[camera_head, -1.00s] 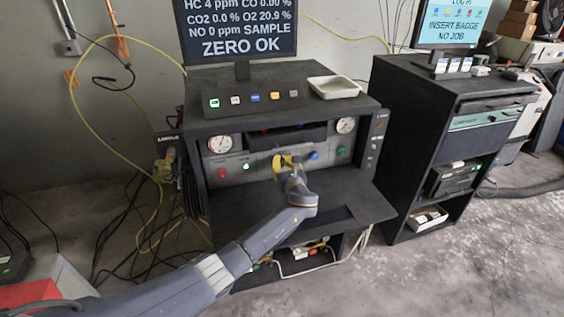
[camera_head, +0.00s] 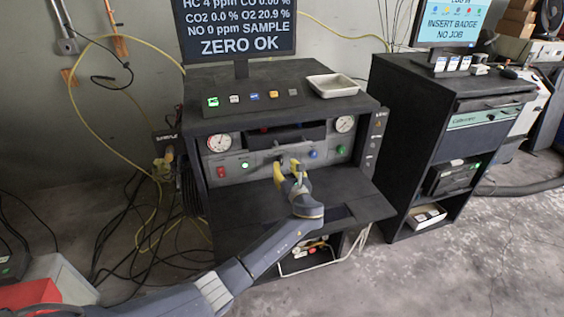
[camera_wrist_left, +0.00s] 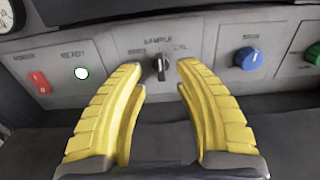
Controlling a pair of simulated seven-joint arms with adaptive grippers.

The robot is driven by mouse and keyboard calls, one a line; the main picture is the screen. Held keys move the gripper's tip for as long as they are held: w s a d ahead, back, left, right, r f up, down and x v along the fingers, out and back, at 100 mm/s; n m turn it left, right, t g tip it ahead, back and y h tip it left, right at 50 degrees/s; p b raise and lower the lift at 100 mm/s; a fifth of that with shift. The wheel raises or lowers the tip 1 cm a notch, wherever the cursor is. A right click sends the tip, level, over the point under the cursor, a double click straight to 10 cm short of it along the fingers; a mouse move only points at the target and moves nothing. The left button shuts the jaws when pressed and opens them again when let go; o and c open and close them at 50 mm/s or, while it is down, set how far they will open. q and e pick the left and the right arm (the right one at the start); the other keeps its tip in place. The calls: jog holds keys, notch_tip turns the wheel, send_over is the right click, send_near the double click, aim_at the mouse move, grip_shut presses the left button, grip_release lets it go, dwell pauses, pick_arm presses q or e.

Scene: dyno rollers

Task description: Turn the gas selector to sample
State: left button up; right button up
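The gas selector (camera_wrist_left: 161,68) is a small dark knob on the grey panel (camera_wrist_left: 105,60), with its pointer upright toward the SAMPLE label (camera_wrist_left: 158,42) in the left wrist view. Smaller labels stand to either side of it; the right one looks like CAL. My left gripper (camera_wrist_left: 158,72) has two yellow fingers, spread apart and empty. The knob shows between the fingertips, which appear short of the panel and not touching it. In the head view the left gripper (camera_head: 287,166) is in front of the panel and partly covers the knob area. My right gripper is out of view.
A blue knob (camera_wrist_left: 249,58), a green knob (camera_wrist_left: 313,54), a red switch (camera_wrist_left: 39,82) and a lit green lamp (camera_wrist_left: 82,73) share the panel. A shelf (camera_head: 345,205) juts out below. The screen (camera_head: 240,28) reads SAMPLE and ZERO OK.

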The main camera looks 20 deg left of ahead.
pick_arm(q)
jog(key=shift+v, duration=3.35)
jog(key=shift+a+r, duration=0.15)
jog(key=shift+a, duration=0.05)
